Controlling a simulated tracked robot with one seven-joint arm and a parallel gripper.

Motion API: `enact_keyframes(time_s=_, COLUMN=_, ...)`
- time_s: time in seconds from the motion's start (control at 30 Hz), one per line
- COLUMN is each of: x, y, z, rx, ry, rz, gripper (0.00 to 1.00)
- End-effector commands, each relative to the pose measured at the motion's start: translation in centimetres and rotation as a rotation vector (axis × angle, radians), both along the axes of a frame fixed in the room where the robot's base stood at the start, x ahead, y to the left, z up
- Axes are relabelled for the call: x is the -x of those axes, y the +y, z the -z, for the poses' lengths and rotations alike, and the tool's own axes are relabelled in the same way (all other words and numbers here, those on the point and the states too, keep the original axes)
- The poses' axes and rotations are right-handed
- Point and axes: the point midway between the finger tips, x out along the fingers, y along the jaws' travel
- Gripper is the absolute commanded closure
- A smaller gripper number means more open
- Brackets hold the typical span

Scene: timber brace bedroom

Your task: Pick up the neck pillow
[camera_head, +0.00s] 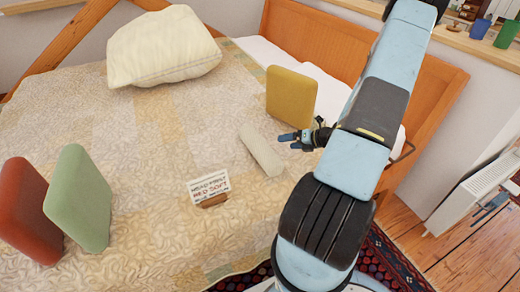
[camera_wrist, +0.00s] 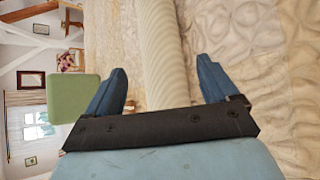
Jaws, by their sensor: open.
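The neck pillow (camera_head: 262,150) looks like a pale cream bolster and lies on the quilted bed, right of the middle in the head view. My gripper (camera_head: 291,141) is just to its right, close to the pillow's side, with a small gap seeming to show. In the wrist view the ribbed pillow (camera_wrist: 160,45) runs lengthwise between the lines of my two fingers. My gripper (camera_wrist: 162,72) is open there, with nothing held. I cannot tell whether the fingertips reach alongside the pillow.
A yellow cushion (camera_head: 291,96) stands just behind my gripper. A small lettered sign (camera_head: 209,187) stands in front of the pillow. A green cushion (camera_head: 79,198) and red cushion (camera_head: 24,208) stand at left. A large cream pillow (camera_head: 162,47) lies at the back. The mid-left quilt is clear.

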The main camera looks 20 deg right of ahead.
Motion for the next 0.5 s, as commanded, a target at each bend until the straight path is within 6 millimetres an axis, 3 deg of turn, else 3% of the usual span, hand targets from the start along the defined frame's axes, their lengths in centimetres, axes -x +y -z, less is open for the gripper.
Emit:
enact_keyframes(time_s=0.3, x=-3.7, y=3.0, z=2.7, rx=-0.001, ry=0.0, rz=-0.005, gripper=0.13)
enact_keyframes(time_s=0.5, x=-4.8, y=3.9, z=3.5, rx=0.002, ry=-0.001, rz=-0.004, gripper=0.13)
